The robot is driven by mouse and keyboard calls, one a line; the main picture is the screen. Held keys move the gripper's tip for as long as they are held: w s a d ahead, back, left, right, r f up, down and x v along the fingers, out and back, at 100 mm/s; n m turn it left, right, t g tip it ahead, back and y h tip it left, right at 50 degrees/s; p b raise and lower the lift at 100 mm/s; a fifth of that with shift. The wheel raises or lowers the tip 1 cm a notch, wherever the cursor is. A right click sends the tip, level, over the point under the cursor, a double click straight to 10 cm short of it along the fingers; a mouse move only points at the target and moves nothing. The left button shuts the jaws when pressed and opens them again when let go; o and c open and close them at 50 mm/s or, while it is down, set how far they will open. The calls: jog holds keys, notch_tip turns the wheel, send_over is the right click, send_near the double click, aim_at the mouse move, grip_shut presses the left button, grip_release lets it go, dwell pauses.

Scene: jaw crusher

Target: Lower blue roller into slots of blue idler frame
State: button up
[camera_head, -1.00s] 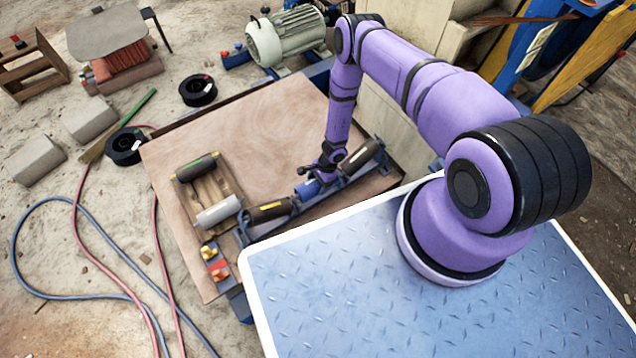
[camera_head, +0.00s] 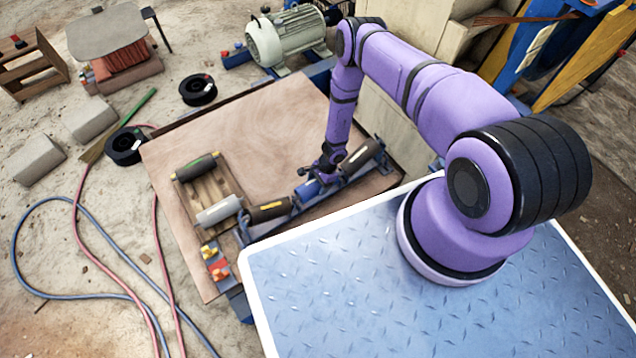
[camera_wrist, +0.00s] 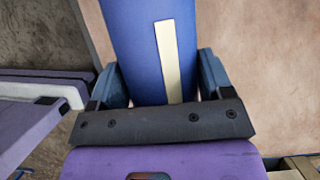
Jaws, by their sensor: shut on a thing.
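The blue roller (camera_head: 307,191) is between the jaws of my gripper (camera_head: 326,174). In the wrist view the blue roller (camera_wrist: 142,45) carries a pale stripe, and my gripper's fingers (camera_wrist: 160,84) close on both its sides. The blue idler frame (camera_head: 345,184) runs diagonally along the table's near right side. The blue roller lies in line with the frame, between a dark roller (camera_head: 269,209) with a yellow mark and another dark roller (camera_head: 358,155). I cannot tell whether the roller's ends sit in the slots; the arm and small scale hide them.
A wooden pallet (camera_head: 207,190) left of the frame holds a dark roller with a green mark (camera_head: 196,167) and a grey roller (camera_head: 219,211). Red and yellow parts (camera_head: 213,262) sit at the table's front left corner. The table's middle (camera_head: 265,135) is clear.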

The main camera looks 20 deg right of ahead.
aim_at(318, 187)
jog(key=shift+f, duration=1.65)
jog(key=o, duration=1.5)
jog(key=shift+o, duration=0.2)
jog(key=v, duration=1)
jog(key=shift+d+r, duration=0.2)
jog(key=shift+r, duration=0.2)
